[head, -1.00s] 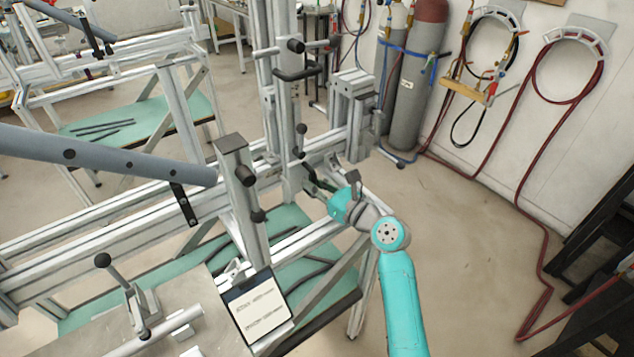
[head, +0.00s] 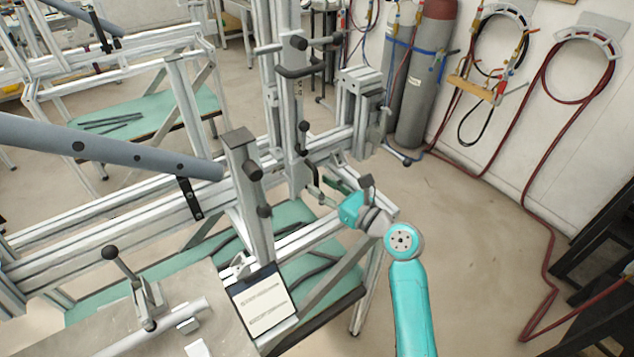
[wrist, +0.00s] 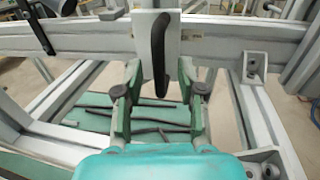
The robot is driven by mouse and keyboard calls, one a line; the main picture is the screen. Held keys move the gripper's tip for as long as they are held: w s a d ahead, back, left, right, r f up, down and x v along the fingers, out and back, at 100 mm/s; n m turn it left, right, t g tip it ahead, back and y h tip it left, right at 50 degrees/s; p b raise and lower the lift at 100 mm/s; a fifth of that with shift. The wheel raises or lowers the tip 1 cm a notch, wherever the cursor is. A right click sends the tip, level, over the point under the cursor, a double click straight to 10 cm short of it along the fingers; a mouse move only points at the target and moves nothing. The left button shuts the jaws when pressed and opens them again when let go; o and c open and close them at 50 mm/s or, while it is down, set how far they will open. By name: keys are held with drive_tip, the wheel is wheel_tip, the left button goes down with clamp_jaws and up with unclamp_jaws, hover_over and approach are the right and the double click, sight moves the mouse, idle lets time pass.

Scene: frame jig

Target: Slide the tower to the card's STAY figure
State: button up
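The tall aluminium tower (head: 290,100) stands upright on the long horizontal rail. At its foot is a pale plate (wrist: 145,45) with a black curved handle (wrist: 158,55), which also shows in the head view (head: 314,190). My gripper (wrist: 157,98) is open in front of the plate. Its two green fingers are well apart, with the handle's lower end in the gap and no visible contact. In the head view my gripper (head: 330,188) is right of the tower's foot. The card (head: 262,300) is on a dark clipboard at the lower middle; its writing is too small to read.
A shorter post (head: 245,190) stands on the rail left of the tower, and a block of profiles (head: 358,100) stands to its right. A grey tube (head: 110,150) crosses at left. Green shelves with dark rods lie below. The floor at right (head: 470,230) is clear.

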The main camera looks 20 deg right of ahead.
drive_tip(key=v, duration=0.9)
drive_tip(key=shift+s, duration=0.15)
drive_tip(key=shift+d, duration=0.1)
drive_tip(key=s+a+f+n+g+h, duration=0.1)
drive_tip(key=s+f+n+h, duration=0.3)
drive_tip(key=s+f+n, duration=0.5)
drive_tip(key=s+a+f+n+h, duration=0.2)
drive_tip(key=s+f+h, duration=0.2)
drive_tip(key=s+f, duration=0.6)
drive_tip(key=s+r+n, duration=0.5)
drive_tip(key=s+n, duration=0.4)
drive_tip(key=s, duration=0.2)
drive_tip(key=s+r+n, duration=0.5)
drive_tip(key=s+n, duration=0.5)
drive_tip(key=s, duration=0.2)
drive_tip(key=shift+s+a+h, duration=0.25)
drive_tip(key=shift+a+h, duration=0.15)
drive_tip(key=shift+a, duration=0.1)
drive_tip(key=shift+w, duration=0.1)
drive_tip(key=shift+c, duration=0.2)
